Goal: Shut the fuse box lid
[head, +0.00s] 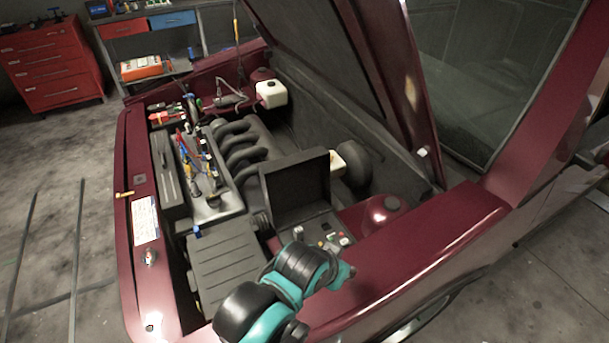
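The fuse box (325,232) sits in the engine bay of a dark red car, near the fender on the right. Its dark square lid (297,190) stands open, tilted up on the far side of the box. Small coloured fuses and relays show inside. One of my arms, black and teal, reaches in from the bottom centre and covers the near part of the box. I cannot tell which arm it is. Neither gripper can be made out. Whether any part of the arm touches the box is hidden.
The raised hood (330,70) slants over the bay's far right side. The engine (215,170) has tools lying on it, left of the fuse box. A black ribbed cover (222,262) lies left of my arm. The red fender (430,240) borders the bay.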

